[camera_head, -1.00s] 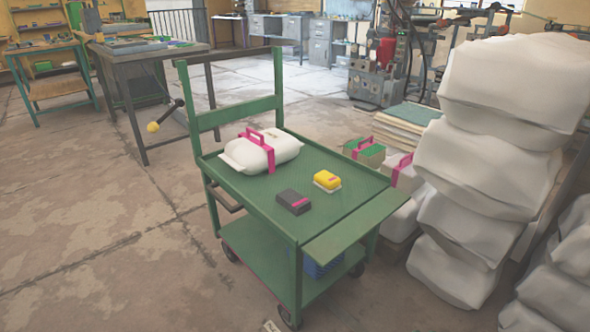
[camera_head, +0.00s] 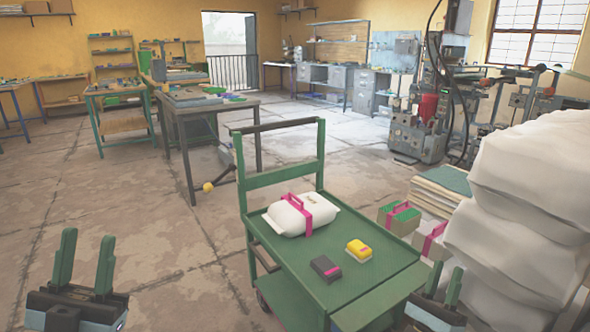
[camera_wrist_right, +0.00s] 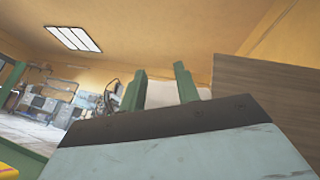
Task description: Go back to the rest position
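My left gripper (camera_head: 84,262) is at the lower left of the head view, over bare floor, its two green fingers apart and empty. My right gripper (camera_head: 444,284) is at the lower right, beside the cart's right front edge; its fingers stand apart with nothing between them. In the right wrist view its fingers (camera_wrist_right: 160,90) point upward and are also apart. The green cart (camera_head: 300,262) stands between the grippers. On its top lie a white bag with a pink strap (camera_head: 300,214), a dark box (camera_head: 326,268) and a yellow box (camera_head: 359,249).
A stack of white sacks (camera_head: 525,200) stands close to the right gripper. Boxes with pink straps (camera_head: 399,217) and a pile of sheets (camera_head: 440,188) are behind the cart's right side. A workbench (camera_head: 205,105) stands behind. The floor at left is clear.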

